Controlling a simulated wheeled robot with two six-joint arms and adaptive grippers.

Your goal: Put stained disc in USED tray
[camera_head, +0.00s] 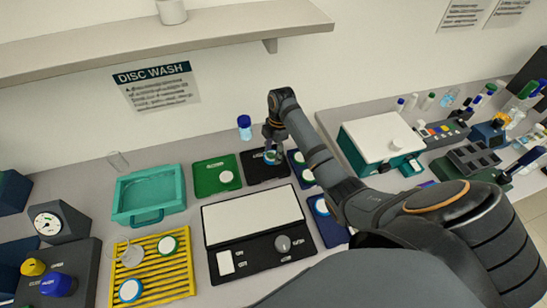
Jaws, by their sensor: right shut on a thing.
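My right gripper (272,146) points down over a black flat tray (258,175) at the back of the bench. It is shut on a small round disc (271,158), partly hidden by the fingers. Its stain is too small to make out, and I cannot tell whether it touches the tray. A green flat tray (206,184) holding a white disc (226,177) lies just left of it. Tray labels are too small to read, so I cannot tell which is USED. My left gripper is out of view.
A yellow rack (178,275) with discs and a glass vessel stands front left. Behind it is a teal basin (120,212). A black case with a white panel (250,220) lies centre. Blue trays (332,234) sit beneath my arm. A blue-capped bottle (244,127) stands behind the gripper.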

